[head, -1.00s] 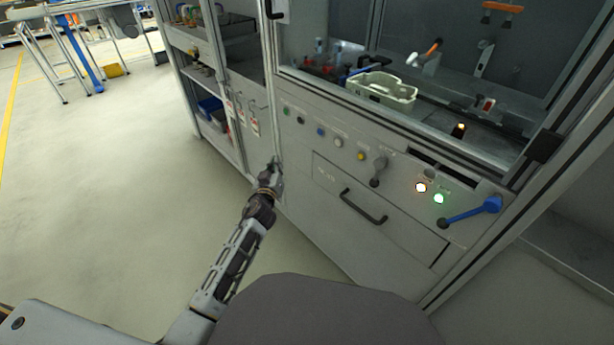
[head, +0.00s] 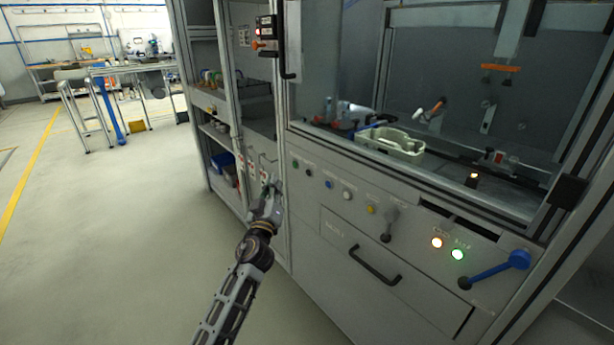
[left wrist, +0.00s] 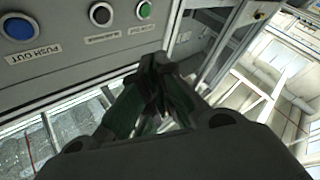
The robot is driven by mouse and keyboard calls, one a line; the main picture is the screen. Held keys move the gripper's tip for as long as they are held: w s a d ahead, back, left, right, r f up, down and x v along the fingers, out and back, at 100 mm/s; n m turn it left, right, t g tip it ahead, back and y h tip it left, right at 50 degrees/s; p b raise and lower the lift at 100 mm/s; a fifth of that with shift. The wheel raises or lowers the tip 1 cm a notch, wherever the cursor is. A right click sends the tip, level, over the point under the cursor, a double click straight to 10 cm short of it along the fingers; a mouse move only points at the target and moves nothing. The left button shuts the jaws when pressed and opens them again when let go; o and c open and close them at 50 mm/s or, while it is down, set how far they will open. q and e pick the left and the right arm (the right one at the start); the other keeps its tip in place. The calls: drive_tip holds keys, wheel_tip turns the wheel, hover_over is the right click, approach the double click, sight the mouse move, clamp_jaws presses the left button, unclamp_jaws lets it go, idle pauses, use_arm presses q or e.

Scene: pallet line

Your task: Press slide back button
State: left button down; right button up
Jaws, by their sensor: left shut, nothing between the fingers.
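A row of buttons runs along the front panel of the machine. From the left in the head view they are green (head: 295,163), black (head: 308,172), blue (head: 328,184), white (head: 347,195) and yellow (head: 371,209). The left wrist view shows the green button (left wrist: 144,9), the black button (left wrist: 101,14) and the blue button (left wrist: 18,27), labelled "PUSH OUT". The other labels are too small to read, so I cannot tell which is slide back. My left gripper (head: 269,190) is shut and empty, left of and below the green button. My right gripper is out of view.
Further right are a dark knob (head: 389,222), two lit buttons and a blue lever (head: 495,269). A drawer with a black handle (head: 375,266) is below. A pale tray (head: 392,142) sits behind the window. A shelf unit (head: 212,135) stands left; the floor further left is clear.

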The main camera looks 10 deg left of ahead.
sight(309, 173)
use_arm(q)
drive_tip(key=shift+w+d, duration=0.1)
drive_tip(key=w+d+b, duration=0.2)
drive_tip(key=w+d, duration=0.3)
drive_tip(key=w, duration=0.1)
drive_tip(key=shift+w, duration=0.35)
idle(0.6)
drive_tip(key=shift+d, duration=0.1)
idle(0.4)
drive_tip(key=shift+w+d+b, duration=0.1)
drive_tip(key=shift+b, duration=0.3)
idle(0.6)
drive_tip(key=shift+w+d+b, duration=0.15)
drive_tip(key=shift+w+b, duration=0.05)
drive_tip(key=shift+b, duration=0.1)
